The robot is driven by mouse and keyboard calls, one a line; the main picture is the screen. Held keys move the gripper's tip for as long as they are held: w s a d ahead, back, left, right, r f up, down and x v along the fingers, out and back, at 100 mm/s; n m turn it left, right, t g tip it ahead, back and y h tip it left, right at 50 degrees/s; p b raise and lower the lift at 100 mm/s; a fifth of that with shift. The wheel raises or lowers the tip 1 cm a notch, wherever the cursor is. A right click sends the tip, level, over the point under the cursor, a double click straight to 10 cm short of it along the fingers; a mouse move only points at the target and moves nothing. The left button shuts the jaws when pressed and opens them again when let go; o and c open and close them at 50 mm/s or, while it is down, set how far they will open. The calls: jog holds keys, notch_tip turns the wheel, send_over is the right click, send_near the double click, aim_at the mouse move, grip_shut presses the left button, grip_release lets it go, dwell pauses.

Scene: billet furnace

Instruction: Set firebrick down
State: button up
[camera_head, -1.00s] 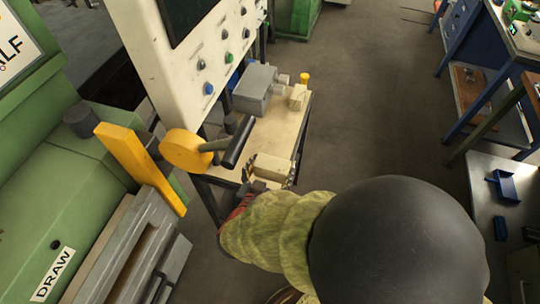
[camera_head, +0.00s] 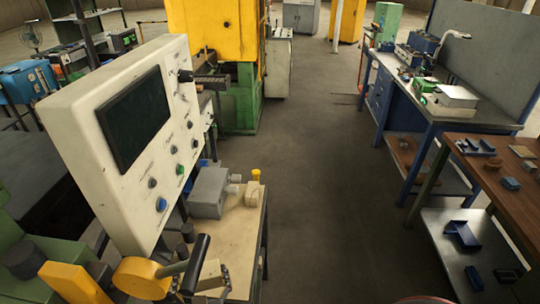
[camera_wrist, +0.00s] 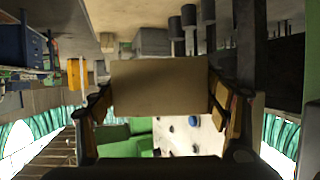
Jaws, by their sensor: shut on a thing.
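The firebrick (camera_wrist: 160,88) is a pale beige block in the middle of the wrist view. My gripper (camera_wrist: 162,104) is shut on it, with one finger at each side. In the head view, the firebrick (camera_head: 211,276) and my gripper (camera_head: 213,280) show at the lower edge, beside the black lever handle and over the near end of the small pale-topped table (camera_head: 240,232). The rest of my arm is almost wholly out of that view. I cannot tell whether the brick touches the tabletop.
A grey box (camera_head: 208,192), a smaller beige block (camera_head: 254,194) and a yellow piece (camera_head: 256,175) stand at the table's far end. A black-handled lever (camera_head: 196,262) with a yellow hub is close by. A white control panel (camera_head: 125,140) rises at left.

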jog(key=shift+n+g+y, duration=0.4)
jog(key=shift+n+y, duration=0.4)
jog(key=w+d+f, duration=0.3)
jog(key=w, duration=0.1)
jog(key=w+d+f, duration=0.3)
jog(key=w+d, duration=0.1)
jog(key=w+d+f, duration=0.3)
jog(key=w+d, duration=0.1)
jog(key=shift+w+f, duration=0.2)
jog(key=shift+w, duration=0.1)
jog(key=w+d+f+m+h, duration=0.1)
jog(key=d+f+m+h, duration=0.1)
jog(key=d, duration=1.1)
jog(key=w+d+f+m+t+h, duration=0.1)
jog(key=d+f, duration=0.4)
jog(key=d, duration=0.7)
jog(key=shift+w+d+m+h, duration=0.4)
jog(key=shift+w+m+h, duration=0.4)
jog(key=shift+h, duration=0.4)
jog(key=shift+s+f, duration=0.1)
jog(key=shift+s+f, duration=0.1)
